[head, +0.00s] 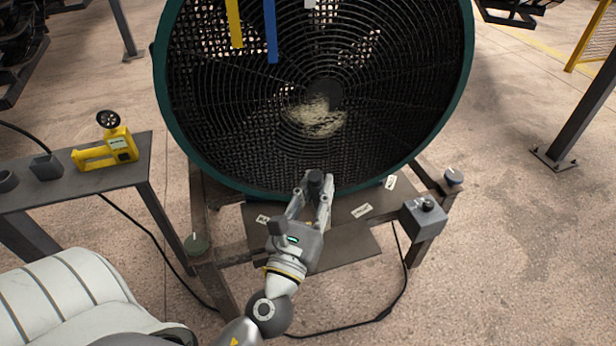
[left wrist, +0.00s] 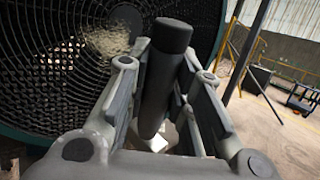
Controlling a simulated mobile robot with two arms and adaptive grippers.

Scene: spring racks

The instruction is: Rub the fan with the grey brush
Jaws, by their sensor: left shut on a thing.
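The fan (head: 400,120) is large and round, with a dark wire grille and a green rim, on a low metal frame. A pale, dusty-looking patch (head: 316,117) shows at its middle, just below the hub; it also shows in the left wrist view (left wrist: 106,40). My left gripper (head: 315,192) is in front of the fan's lower rim, shut on a dark grey cylinder that I take for the grey brush (left wrist: 168,65). The brush stands roughly upright between the fingers. No bristles can be made out. Whether it touches the fan is unclear. My right gripper is not in view.
Yellow (head: 234,22) and blue (head: 270,30) strips hang before the grille. A grey control box (head: 424,217) sits at the frame's right. A side table (head: 75,188) at left holds a yellow device (head: 108,148) and dark cups. Cables lie on the floor.

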